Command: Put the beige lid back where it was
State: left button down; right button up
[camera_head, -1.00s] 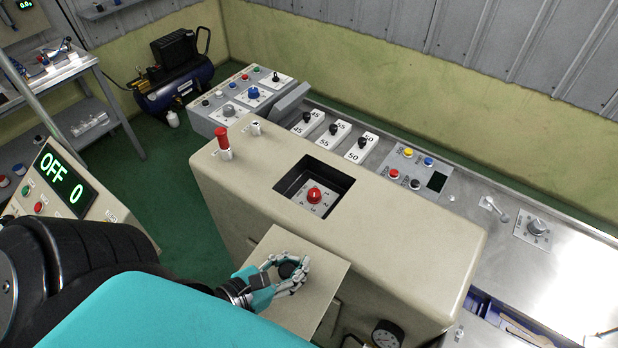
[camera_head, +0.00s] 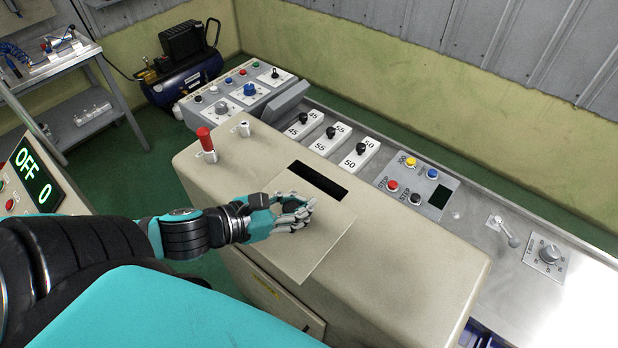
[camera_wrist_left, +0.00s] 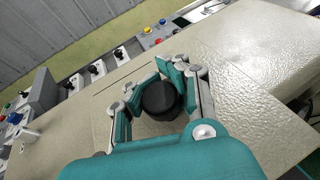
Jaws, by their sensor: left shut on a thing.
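The beige lid (camera_head: 312,250) is a flat square plate above the top of the beige machine housing (camera_head: 420,262). It covers most of the square opening (camera_head: 318,181), leaving a dark strip bare at the far edge. My left gripper (camera_head: 303,212) is shut on the lid's knob. In the left wrist view the black round knob (camera_wrist_left: 159,98) sits between my fingers, with the lid (camera_wrist_left: 190,130) around it. The red knob inside the opening is hidden. My right gripper is not in view.
A red-topped post (camera_head: 206,142) and a small switch (camera_head: 243,129) stand on the housing left of the opening. Behind it are white labelled switches (camera_head: 331,139) and a button panel (camera_head: 416,184). A display reading OFF 0 (camera_head: 36,176) stands at left.

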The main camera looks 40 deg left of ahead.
aim_at(299, 177)
pick_arm(q)
jog(key=shift+w+a+f+b, duration=0.3)
jog(key=shift+w+b, duration=0.1)
jog(key=shift+w, duration=0.1)
jog(key=shift+w+a+f+b, duration=0.2)
jog(key=shift+w+f+b, duration=0.1)
jog(key=shift+w+b, duration=0.15)
jog(key=w, duration=0.1)
jog(key=w+a, duration=0.1)
jog(key=w+b, duration=0.1)
jog(key=shift+w+a+r, duration=0.2)
jog(key=shift+w+a, duration=0.1)
jog(key=shift+a, duration=0.1)
jog(key=w+f, duration=0.1)
jog(key=w+a+f, duration=0.1)
jog(key=w, duration=0.1)
jog(key=w+a+f+p, duration=0.1)
jog(key=shift+w+f, duration=0.1)
jog(key=shift+w, duration=0.05)
jog(key=shift+d+f, duration=0.1)
jog(key=shift+f, duration=0.15)
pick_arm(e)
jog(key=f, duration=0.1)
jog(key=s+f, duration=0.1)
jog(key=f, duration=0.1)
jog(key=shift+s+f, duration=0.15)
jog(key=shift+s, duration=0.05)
